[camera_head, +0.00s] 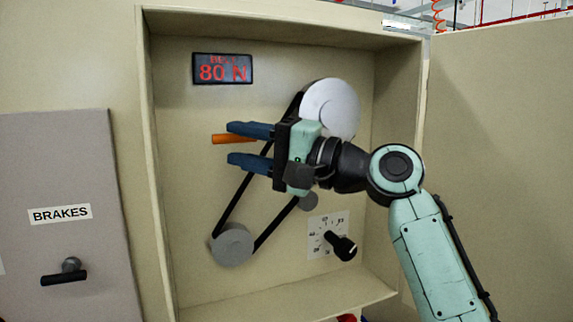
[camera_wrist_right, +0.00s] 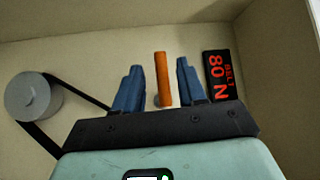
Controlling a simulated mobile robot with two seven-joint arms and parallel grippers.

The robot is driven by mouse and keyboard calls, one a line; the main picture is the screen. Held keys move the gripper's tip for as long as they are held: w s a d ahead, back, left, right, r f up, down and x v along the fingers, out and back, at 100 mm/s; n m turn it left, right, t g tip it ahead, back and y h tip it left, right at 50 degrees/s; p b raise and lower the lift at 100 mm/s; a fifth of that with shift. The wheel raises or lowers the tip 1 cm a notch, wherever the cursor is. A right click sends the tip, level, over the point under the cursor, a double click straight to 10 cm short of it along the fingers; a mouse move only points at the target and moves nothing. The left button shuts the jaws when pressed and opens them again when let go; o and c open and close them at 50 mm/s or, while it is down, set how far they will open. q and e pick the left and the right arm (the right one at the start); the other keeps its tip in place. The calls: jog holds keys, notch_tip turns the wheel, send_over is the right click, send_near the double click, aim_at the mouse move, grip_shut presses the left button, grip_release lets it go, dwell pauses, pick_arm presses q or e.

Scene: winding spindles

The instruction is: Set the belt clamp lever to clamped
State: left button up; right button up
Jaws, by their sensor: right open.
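The belt clamp lever shows as an orange bar (camera_head: 232,139) inside the open cabinet, pointing left in the head view. My right gripper (camera_head: 238,147) is open, its two blue fingers above and below the lever. In the right wrist view the orange lever (camera_wrist_right: 163,78) stands between the spread fingers of my right gripper (camera_wrist_right: 156,84), with a gap on each side. The lever's pivot is hidden behind the gripper in the head view. My left gripper is not in view.
A black belt (camera_head: 233,200) runs around a large upper pulley (camera_head: 331,106) and a lower pulley (camera_head: 232,245). A display (camera_head: 222,69) reads 80 N. A black dial knob (camera_head: 343,247) sits at lower right. A BRAKES panel with a handle (camera_head: 64,277) stands left. Cabinet walls surround the arm.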

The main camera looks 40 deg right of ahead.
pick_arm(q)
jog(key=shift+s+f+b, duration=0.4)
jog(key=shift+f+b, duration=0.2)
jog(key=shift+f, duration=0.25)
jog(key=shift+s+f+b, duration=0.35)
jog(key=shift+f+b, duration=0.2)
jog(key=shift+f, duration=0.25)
pick_arm(e)
jog(key=v, duration=0.8)
jog(key=shift+s+d, duration=0.15)
jog(key=shift+s, duration=0.2)
jog(key=shift+w+f, duration=0.1)
